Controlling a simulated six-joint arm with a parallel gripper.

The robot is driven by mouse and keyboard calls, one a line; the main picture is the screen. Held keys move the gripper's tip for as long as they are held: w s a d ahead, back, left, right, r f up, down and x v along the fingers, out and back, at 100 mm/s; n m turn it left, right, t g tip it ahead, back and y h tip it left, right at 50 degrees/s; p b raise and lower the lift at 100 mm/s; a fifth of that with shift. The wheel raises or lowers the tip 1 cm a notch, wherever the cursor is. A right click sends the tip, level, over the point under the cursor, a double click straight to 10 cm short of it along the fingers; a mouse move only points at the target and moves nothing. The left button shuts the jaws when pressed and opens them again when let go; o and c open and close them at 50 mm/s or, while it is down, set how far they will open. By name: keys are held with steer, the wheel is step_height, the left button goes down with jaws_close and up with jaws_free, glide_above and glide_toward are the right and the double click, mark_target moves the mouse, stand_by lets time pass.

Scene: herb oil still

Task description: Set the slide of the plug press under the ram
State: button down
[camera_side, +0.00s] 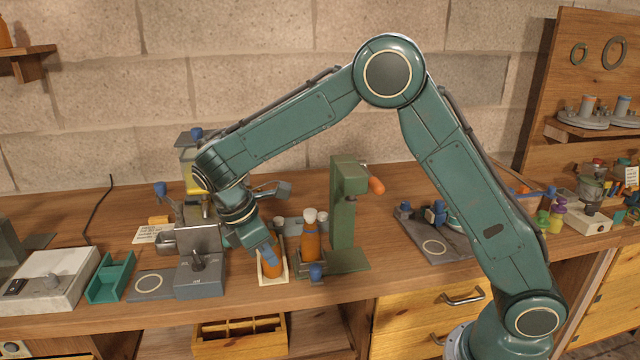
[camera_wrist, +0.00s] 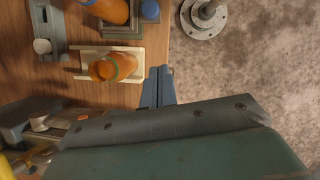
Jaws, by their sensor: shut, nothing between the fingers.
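The plug press (camera_side: 346,205) is a green column with an orange handle on a green foot. In the wrist view the bottle (camera_wrist: 108,10) and knob (camera_wrist: 149,9) are cut off at the top. The ram is hard to make out. My gripper (camera_side: 272,257) is shut and empty, left of the slide; in the wrist view its fingers (camera_wrist: 158,85) are beside a cream tray (camera_wrist: 82,66) at the bench edge.
An orange bottle (camera_wrist: 113,67) stands in the cream tray. A grey metal device (camera_side: 198,255) stands left of my gripper, with a teal tray (camera_side: 110,278) beyond. The bench (camera_side: 335,289) is clear in front of the press. A grey plate with blue parts (camera_side: 425,240) lies right.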

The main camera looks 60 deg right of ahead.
mark_target(313, 263)
steer(key=x, duration=0.6)
steer(key=shift+s+d+f, duration=0.1)
steer(key=shift+d+f, duration=0.05)
steer(key=shift+f, duration=0.2)
steer(key=shift+s+d+r, duration=0.15)
steer(key=shift+s+d, duration=0.4)
steer(key=shift+d, duration=0.35)
steer(key=shift+s+d, duration=0.4)
steer(key=shift+d, duration=0.35)
steer(key=shift+s+d, duration=0.35)
steer(key=shift+d, duration=0.05)
steer(key=s+d, duration=0.6)
steer(key=shift+s, duration=0.1)
